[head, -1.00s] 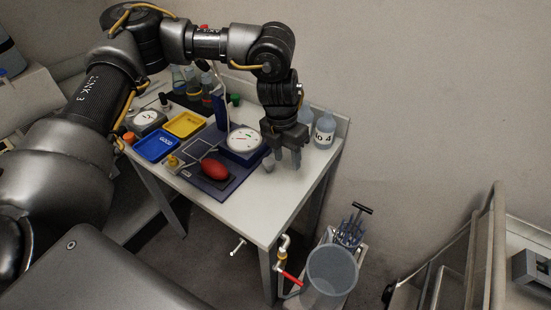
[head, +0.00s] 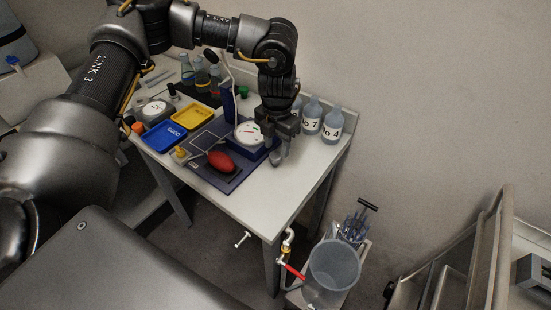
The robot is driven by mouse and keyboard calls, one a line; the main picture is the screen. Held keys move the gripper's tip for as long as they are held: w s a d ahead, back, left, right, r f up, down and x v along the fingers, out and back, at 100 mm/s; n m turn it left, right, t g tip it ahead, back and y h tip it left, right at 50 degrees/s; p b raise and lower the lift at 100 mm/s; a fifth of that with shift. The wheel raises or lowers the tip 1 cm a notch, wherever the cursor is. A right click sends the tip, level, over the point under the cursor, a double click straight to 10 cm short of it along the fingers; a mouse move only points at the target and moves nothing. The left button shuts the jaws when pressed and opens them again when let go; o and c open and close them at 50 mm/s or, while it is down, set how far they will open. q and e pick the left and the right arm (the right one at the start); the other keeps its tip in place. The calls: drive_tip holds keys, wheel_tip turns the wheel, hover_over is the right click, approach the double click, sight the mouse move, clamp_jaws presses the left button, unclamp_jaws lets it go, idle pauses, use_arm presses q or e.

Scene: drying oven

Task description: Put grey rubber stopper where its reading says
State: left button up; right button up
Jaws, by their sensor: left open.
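The small grey stopper (head: 275,158) stands on the white table, just right of the dial instrument. My left gripper (head: 281,149) points down at it, with its open fingers at the stopper's top and partly hiding it; I cannot tell whether they touch it. The round white dial (head: 248,133) sits on a dark blue base, partly behind the gripper; its reading is too small to tell. A blue tray (head: 151,142) with white lettering and a yellow tray (head: 207,114) lie to the left. My right gripper is out of view.
A red bulb (head: 221,161) lies on the dark blue mat. Another dial device (head: 157,113) and several flasks stand at the back left. Numbered bottles (head: 332,126) stand to the right of the gripper. The table's front right area is clear. A bucket (head: 334,266) stands below.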

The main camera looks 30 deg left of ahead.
sight(276, 154)
use_arm(q)
drive_tip(key=shift+f, duration=0.35)
drive_tip(key=f, duration=0.2)
drive_tip(key=f+p, duration=0.1)
drive_tip(key=f, duration=0.1)
drive_tip(key=shift+w+a+f, duration=0.1)
drive_tip(key=shift+a+f, duration=0.1)
drive_tip(key=shift+f, duration=0.05)
drive_tip(key=c, duration=0.8)
drive_tip(key=shift+r, duration=0.15)
